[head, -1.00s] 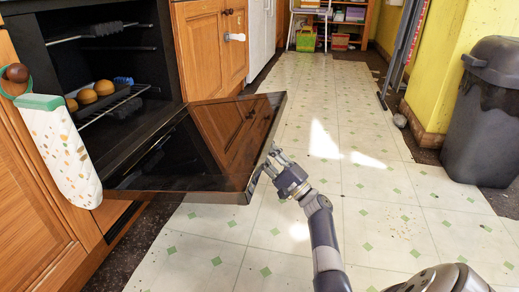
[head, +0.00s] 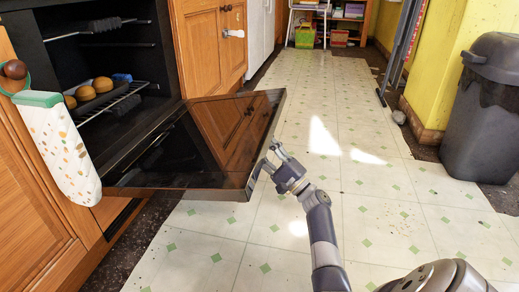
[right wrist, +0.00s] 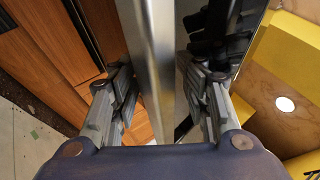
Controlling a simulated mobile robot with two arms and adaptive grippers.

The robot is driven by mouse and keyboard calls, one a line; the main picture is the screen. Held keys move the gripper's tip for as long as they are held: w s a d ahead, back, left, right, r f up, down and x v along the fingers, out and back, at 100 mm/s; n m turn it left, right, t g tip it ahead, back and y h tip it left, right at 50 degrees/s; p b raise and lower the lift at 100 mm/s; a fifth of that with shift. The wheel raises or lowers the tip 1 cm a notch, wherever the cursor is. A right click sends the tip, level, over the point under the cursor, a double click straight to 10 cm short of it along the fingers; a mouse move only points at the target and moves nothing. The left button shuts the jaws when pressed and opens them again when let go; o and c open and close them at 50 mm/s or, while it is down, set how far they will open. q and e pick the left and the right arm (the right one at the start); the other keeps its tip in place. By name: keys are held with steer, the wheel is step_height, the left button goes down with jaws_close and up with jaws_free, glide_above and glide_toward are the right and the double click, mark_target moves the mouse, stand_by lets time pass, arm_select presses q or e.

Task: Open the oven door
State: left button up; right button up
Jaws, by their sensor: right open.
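The oven door (head: 215,140) is dark glass, hinged along its lower edge and swung well down from the oven (head: 95,50), whose inside shows. The door is tilted, with its free edge out over the floor. My right gripper (head: 266,160) is at this free edge, near the door's nearer corner. In the right wrist view, the door's edge (right wrist: 152,60) runs as a pale metal strip between the spread fingers of my right gripper (right wrist: 160,85). The gripper is open around the edge; any light finger contact cannot be told. My left gripper is not in view.
Round buns (head: 103,84) sit on a rack inside the oven. A patterned mitt (head: 62,145) hangs from a knob at left. A grey bin (head: 487,125) stands at right by a yellow wall. The tiled floor (head: 350,140) between is clear.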

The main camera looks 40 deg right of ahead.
mark_target(265, 124)
step_height(265, 124, up, 9)
steer(key=shift+w+a+r, duration=0.1)
steer(key=shift+a+r, duration=0.05)
steer(key=shift+r, duration=0.05)
stand_by(0.3)
